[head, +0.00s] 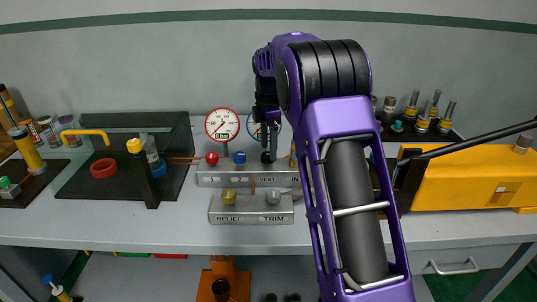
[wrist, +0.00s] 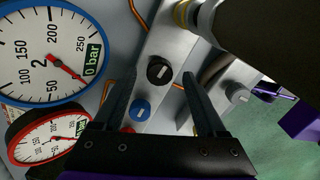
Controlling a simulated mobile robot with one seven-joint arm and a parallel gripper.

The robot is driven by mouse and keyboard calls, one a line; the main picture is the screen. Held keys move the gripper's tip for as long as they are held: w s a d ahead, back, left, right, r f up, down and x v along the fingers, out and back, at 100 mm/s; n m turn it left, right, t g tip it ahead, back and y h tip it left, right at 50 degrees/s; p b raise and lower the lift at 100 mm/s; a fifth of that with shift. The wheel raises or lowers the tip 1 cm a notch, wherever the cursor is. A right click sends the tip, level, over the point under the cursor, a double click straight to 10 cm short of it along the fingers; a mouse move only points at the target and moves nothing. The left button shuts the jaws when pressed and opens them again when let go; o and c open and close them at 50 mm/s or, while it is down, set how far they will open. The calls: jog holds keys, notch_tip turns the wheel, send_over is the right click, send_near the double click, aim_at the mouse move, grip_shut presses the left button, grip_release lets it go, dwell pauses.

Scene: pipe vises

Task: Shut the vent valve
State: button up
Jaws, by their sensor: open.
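The manifold block (head: 235,180) carries a row of knobs, with "VENT" lettered on its front below my gripper (head: 268,152). The black knob above that lettering appears to be the vent valve; in the wrist view the black knob (wrist: 160,70) has a white line across its top. My gripper (wrist: 160,80) is open, its two fingers on either side of the black knob in that view. I cannot tell whether they touch it. Beside it are a blue knob (wrist: 140,110) and a red knob (wrist: 128,130), mostly hidden by the gripper body.
A red-rimmed gauge (head: 222,125) and a blue-rimmed gauge (wrist: 45,50) stand behind the manifold, both reading "0 bar". In front is a RELIEF/TRIM block (head: 250,215) with a grey knob (head: 273,197). A yellow box (head: 460,180) stands right; a black vise tray (head: 85,185) left.

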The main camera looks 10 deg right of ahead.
jog(key=shift+f, duration=0.95)
grip_shut()
